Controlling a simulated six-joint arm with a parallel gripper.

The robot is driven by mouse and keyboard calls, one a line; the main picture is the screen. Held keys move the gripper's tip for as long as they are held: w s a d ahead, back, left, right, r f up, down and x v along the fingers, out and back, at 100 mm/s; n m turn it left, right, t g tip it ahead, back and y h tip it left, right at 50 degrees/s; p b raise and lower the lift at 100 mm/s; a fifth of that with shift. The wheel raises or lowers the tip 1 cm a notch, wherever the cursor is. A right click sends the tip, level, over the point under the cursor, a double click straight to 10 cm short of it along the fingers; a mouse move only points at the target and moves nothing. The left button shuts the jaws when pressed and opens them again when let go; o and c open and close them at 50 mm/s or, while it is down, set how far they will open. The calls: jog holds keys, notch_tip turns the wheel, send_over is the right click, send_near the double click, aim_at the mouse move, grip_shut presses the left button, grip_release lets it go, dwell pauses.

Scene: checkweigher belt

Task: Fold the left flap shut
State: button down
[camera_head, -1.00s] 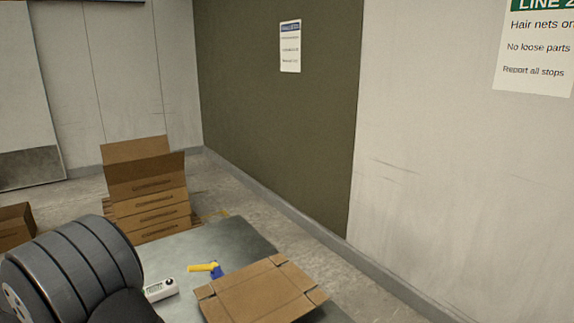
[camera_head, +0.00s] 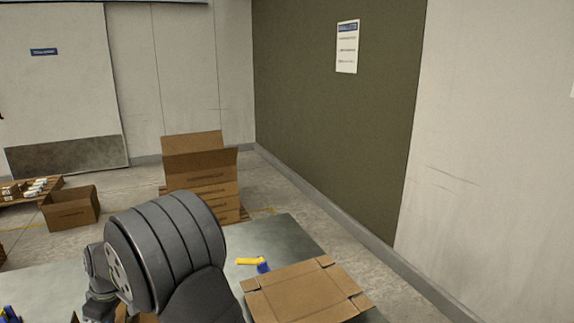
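A flat brown carton piece (camera_head: 305,292) with short edge flaps lies on the grey table at the lower right. A small patch of brown cardboard (camera_head: 146,318) shows at the bottom edge under my arm; most of it is hidden or out of frame. I cannot tell which flap is the left flap or how it stands. My dark grey arm fills the lower middle, and its smaller links run down to the bottom edge at left. My gripper's fingers do not show.
A yellow and blue tool (camera_head: 251,262) lies on the table (camera_head: 285,240) beside the flat carton. A blue item (camera_head: 10,314) sits at the lower left. On the floor stand an open carton on stacked cartons (camera_head: 205,175), a smaller open box (camera_head: 70,208) and a pallet (camera_head: 30,190).

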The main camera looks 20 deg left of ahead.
aim_at(123, 321)
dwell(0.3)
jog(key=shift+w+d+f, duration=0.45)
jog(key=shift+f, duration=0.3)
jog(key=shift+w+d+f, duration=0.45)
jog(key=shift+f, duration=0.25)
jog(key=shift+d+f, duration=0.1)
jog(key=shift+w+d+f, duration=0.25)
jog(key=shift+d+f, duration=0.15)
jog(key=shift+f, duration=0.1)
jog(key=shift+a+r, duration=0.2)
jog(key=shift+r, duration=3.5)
